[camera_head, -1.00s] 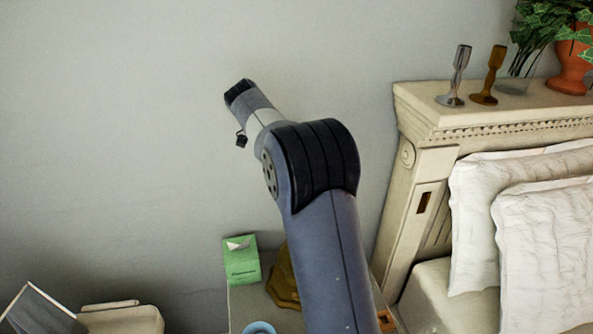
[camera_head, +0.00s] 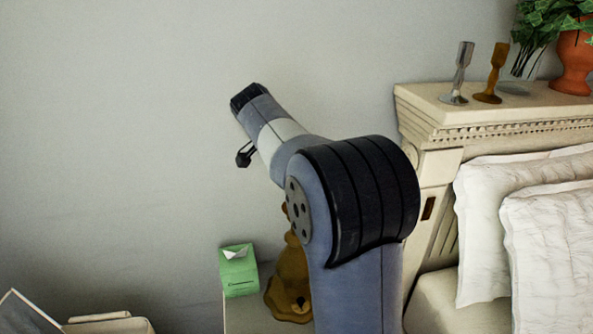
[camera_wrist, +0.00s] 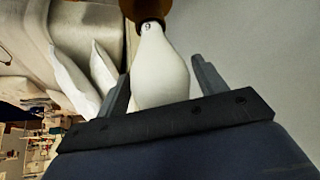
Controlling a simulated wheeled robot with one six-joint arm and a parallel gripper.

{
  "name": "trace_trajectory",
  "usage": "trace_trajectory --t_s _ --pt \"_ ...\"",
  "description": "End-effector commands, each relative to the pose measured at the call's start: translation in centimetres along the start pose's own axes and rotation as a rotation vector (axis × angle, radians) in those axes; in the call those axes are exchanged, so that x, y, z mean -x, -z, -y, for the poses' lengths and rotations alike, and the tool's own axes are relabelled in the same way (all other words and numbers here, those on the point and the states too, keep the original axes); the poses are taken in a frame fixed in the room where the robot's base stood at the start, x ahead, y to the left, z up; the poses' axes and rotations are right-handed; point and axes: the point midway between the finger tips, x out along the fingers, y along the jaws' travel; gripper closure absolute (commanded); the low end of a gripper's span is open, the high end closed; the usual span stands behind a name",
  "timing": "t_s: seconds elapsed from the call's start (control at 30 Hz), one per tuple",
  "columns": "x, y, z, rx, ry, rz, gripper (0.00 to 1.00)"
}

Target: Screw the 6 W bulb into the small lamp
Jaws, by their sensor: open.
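A white bulb (camera_wrist: 162,75) marked with a 6 is in the wrist view. Its narrow neck meets a brown lamp socket (camera_wrist: 147,10) at the top of the picture. How far the neck sits inside the socket is hidden. My gripper (camera_wrist: 161,66) is open, with one finger on each side of the bulb and visible gaps between. In the head view the golden-brown lamp (camera_head: 289,285) stands on the nightstand, its upper part hidden behind my arm. My gripper and the bulb do not show there.
A green tissue box (camera_head: 239,272) stands left of the lamp on the nightstand. The carved headboard (camera_head: 430,115) is at the right, with two candlesticks and a potted plant (camera_head: 573,60) on top. White pillows (camera_head: 555,245) lie on the bed. A plain wall is behind.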

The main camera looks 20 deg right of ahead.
Motion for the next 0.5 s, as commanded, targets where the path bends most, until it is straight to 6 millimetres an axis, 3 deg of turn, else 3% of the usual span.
trace_trajectory --t_s 0.5 --pt "0.00 0.07 0.00 0.264 0.170 0.000 0.33"
